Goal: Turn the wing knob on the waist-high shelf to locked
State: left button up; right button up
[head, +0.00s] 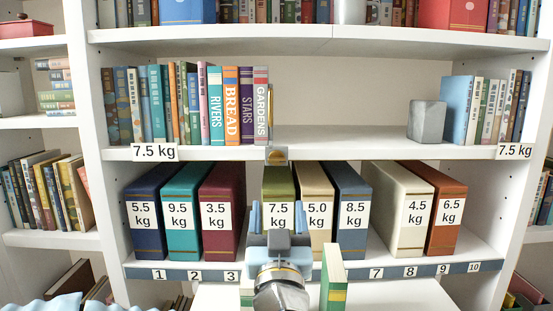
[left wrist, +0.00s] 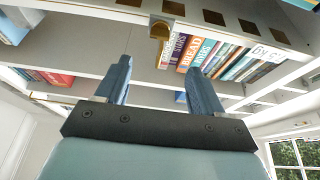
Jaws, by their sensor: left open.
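A small brass fitting, which looks like the wing knob (head: 277,155), sits on the front edge of the middle shelf (head: 350,152), below the GARDENS book. It also shows in the left wrist view as a brass piece (left wrist: 159,29) under the shelf, beyond the fingers. Its wing angle and any lock marking are too small to tell. My left gripper (head: 279,217) is open and empty, pointing toward the shelf, below the knob and apart from it. In the left wrist view the two blue fingers (left wrist: 155,65) stand wide apart. My right gripper is not in view.
Labelled binders (head: 220,210) stand on the shelf below, behind my left gripper. Upright books (head: 185,105) fill the left of the middle shelf; a grey block (head: 426,121) is at its right. A green book (head: 333,280) stands low, just right of my left arm.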

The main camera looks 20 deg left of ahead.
aim_at(277, 165)
pick_arm(q)
jog(key=p+x, duration=0.3)
jog(key=x, duration=1.1)
jog(key=shift+c, duration=0.2)
jog(key=c, duration=1)
jog(key=shift+f, duration=0.1)
